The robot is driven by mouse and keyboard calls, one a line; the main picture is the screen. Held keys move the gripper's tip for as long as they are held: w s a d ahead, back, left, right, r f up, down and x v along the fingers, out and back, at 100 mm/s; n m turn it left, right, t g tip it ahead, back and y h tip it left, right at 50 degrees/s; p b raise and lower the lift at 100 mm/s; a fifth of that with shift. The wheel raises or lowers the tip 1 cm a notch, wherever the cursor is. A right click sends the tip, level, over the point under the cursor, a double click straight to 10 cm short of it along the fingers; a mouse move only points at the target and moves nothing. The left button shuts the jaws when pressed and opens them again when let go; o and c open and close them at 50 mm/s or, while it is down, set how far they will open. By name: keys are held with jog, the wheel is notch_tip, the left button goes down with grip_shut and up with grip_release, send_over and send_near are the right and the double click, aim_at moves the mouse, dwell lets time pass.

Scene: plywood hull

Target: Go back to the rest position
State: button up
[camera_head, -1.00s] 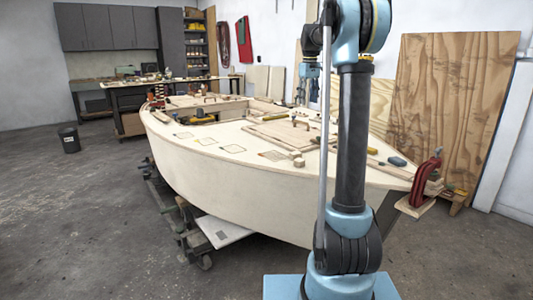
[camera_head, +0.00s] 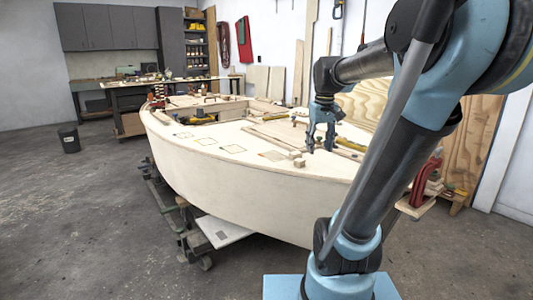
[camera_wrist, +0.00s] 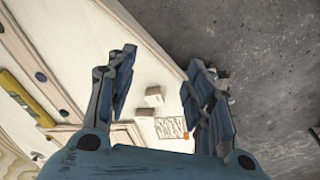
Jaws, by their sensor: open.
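My gripper (camera_head: 321,143) hangs pointing down over the right part of the plywood hull's deck (camera_head: 205,148) in the head view. In the wrist view my gripper (camera_wrist: 160,90) has its two fingers spread wide apart, with nothing held between them. Two small wooden blocks (camera_wrist: 154,96) lie on the deck, seen between the fingers. The same small blocks (camera_head: 297,158) show just left of my gripper in the head view. I cannot tell exactly how high the fingertips are above the deck.
A yellow level (camera_wrist: 22,97) lies on the deck. A plywood sheet (camera_head: 481,145) leans on the wall. A dark bin (camera_head: 69,140) stands on open floor at left.

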jog(key=s+f+m, duration=0.2)
jog(key=s+f, duration=1.5)
jog(key=f, duration=0.2)
jog(key=shift+s+d+t, duration=0.15)
jog(key=shift+s+t, duration=0.15)
jog(key=shift+s, duration=0.1)
jog(key=shift+w+f, duration=0.2)
jog(key=shift+w, duration=0.3)
